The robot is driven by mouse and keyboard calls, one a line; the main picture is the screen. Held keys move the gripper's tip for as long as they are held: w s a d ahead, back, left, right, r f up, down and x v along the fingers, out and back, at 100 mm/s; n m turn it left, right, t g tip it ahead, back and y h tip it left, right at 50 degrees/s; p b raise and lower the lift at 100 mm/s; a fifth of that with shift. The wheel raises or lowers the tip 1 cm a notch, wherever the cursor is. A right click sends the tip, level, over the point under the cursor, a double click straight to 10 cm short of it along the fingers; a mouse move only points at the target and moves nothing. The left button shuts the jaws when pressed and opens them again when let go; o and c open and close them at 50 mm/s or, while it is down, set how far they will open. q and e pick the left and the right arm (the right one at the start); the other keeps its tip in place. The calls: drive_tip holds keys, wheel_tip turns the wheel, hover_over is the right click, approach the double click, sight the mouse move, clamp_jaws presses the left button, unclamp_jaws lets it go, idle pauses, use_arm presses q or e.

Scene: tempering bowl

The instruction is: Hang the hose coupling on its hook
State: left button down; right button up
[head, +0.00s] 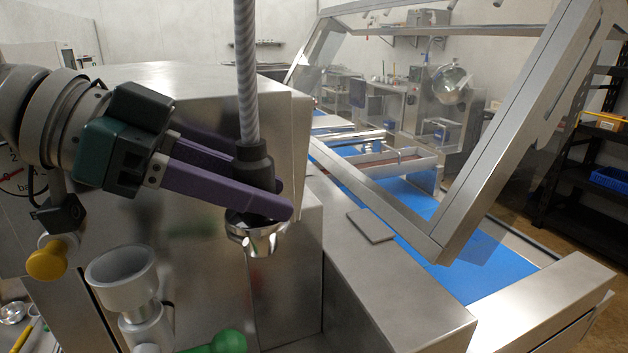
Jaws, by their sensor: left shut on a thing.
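The hose coupling (253,165) has a black sleeve and a shiny metal lower end, and hangs upright from a grey braided hose (246,70) that comes down from above. My left gripper (283,200) comes in from the left, its purple fingers shut on the black part of the coupling. The metal end shows below the fingers, in front of a steel cabinet. I cannot clearly make out a hook. My right gripper is not in view.
A grey cup-shaped fitting (122,276) stands at lower left, near a yellow knob (47,261) and a green handle (228,343). The steel cabinet (285,115) stands behind the coupling. A blue conveyor belt (468,268) under a tilted framed guard (520,125) lies to the right.

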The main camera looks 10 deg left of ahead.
use_arm(q)
drive_tip(key=shift+c, duration=1.8)
unclamp_jaws()
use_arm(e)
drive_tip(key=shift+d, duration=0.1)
